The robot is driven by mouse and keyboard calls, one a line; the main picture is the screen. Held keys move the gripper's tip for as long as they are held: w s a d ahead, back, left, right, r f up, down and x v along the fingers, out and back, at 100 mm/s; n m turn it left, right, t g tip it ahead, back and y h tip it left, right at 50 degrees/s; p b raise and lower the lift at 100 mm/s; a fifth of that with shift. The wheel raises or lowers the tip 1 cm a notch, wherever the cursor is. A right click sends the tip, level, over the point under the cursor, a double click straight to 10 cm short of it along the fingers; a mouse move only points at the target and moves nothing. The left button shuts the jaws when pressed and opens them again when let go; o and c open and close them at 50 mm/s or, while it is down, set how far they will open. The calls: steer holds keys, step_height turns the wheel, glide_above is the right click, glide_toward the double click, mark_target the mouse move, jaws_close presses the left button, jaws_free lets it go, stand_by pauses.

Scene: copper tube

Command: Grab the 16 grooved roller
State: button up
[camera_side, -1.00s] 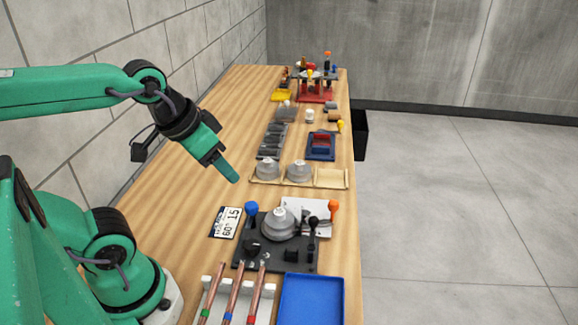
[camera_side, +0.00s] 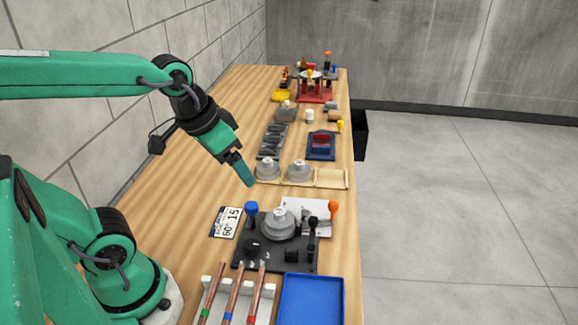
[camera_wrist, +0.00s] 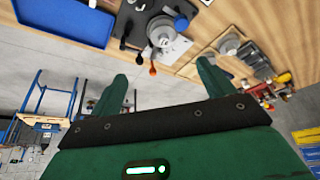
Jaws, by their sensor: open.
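Two grey grooved rollers, a left one (camera_side: 268,170) and a right one (camera_side: 299,171), sit in a pale wooden tray (camera_side: 331,179) whose right section is empty. A third grey roller (camera_side: 280,224) is mounted on the dark bending tool (camera_side: 246,262); it also shows in the wrist view (camera_wrist: 162,32). The number markings are too small to read, so I cannot tell which roller is the 16. My gripper (camera_side: 247,181) is above the table, just left of the wooden tray. In the wrist view my gripper (camera_wrist: 163,82) has its fingers apart with nothing between them.
A blue tray (camera_side: 312,300) and several copper tubes (camera_side: 236,296) are at the near end. A number card (camera_side: 226,222) lies left of the bending tool. A dark rack (camera_side: 272,141) and a blue holder (camera_side: 320,146) stand behind the wooden tray. A wall borders the left.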

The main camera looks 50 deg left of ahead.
steer(key=w+f+g, duration=0.3)
steer(key=w+f, duration=0.2)
steer(key=w, duration=0.2)
steer(key=g, duration=0.2)
glide_above(280, 211)
steer(key=f, duration=0.6)
steer(key=shift+s+d+f, duration=0.15)
steer(key=shift+s+f, duration=0.05)
steer(key=shift+w+f, duration=0.25)
steer(key=shift+f, duration=0.2)
steer(key=shift+s+f, duration=0.2)
steer(key=shift+f, duration=3.7)
steer(key=shift+c, duration=0.2)
steer(key=c, duration=1.2)
steer(key=shift+o, duration=0.2)
steer(key=shift+r, duration=0.1)
